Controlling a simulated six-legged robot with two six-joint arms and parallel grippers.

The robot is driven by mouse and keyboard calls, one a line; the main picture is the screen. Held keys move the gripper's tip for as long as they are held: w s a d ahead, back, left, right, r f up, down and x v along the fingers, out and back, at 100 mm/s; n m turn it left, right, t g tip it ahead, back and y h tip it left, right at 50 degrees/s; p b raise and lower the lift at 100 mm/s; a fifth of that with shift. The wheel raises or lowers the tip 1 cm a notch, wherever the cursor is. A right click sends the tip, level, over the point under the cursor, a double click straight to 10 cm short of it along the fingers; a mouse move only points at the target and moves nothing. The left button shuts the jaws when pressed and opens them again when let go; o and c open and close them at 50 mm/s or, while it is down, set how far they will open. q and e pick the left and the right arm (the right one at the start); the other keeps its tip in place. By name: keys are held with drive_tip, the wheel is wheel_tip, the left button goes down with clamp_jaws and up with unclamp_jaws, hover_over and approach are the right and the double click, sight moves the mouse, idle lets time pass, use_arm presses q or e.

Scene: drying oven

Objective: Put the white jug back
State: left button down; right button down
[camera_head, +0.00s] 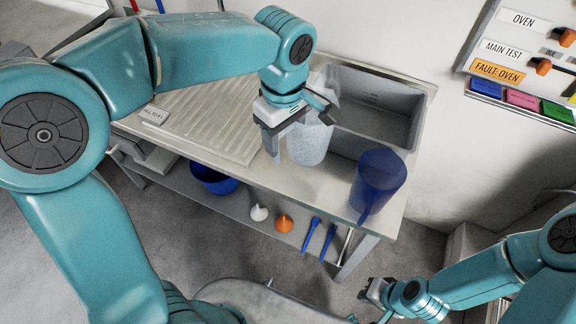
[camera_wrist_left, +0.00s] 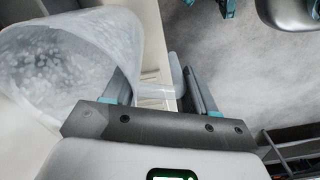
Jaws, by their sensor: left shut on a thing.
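The white jug (camera_head: 308,145) is translucent and pale, at the middle of the sink unit, between the ribbed drainboard and the basin. My left gripper (camera_head: 275,140) is at its left side. In the left wrist view, the jug (camera_wrist_left: 75,65) fills the upper left with a speckled surface, and its handle (camera_wrist_left: 173,75) lies between the fingers of my left gripper (camera_wrist_left: 163,88), which is shut on it. I cannot tell whether the jug's base touches the counter. My right gripper (camera_head: 372,293) is low at the right, away from the jug; its jaw opening is unclear.
A blue jug (camera_head: 378,182) stands at the counter's right front. The grey basin (camera_head: 372,108) is behind, the ribbed drainboard (camera_head: 210,115) at left. The lower shelf holds a blue bowl (camera_head: 213,180), a white funnel (camera_head: 259,212), an orange funnel (camera_head: 284,223) and blue tools (camera_head: 311,233).

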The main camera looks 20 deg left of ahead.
use_arm(q)
wheel_tip(320, 180, down, 11)
drive_tip(key=shift+f, duration=0.15)
drive_tip(key=shift+d, duration=0.1)
drive_tip(key=shift+w+f+b, duration=0.1)
drive_tip(key=shift+f+b, duration=0.05)
drive_tip(key=shift+b, duration=0.15)
drive_tip(key=shift+c, duration=1.7)
unclamp_jaws()
wheel_tip(320, 180, up, 12)
drive_tip(key=shift+r+p, duration=0.15)
drive_tip(key=shift+p, duration=0.3)
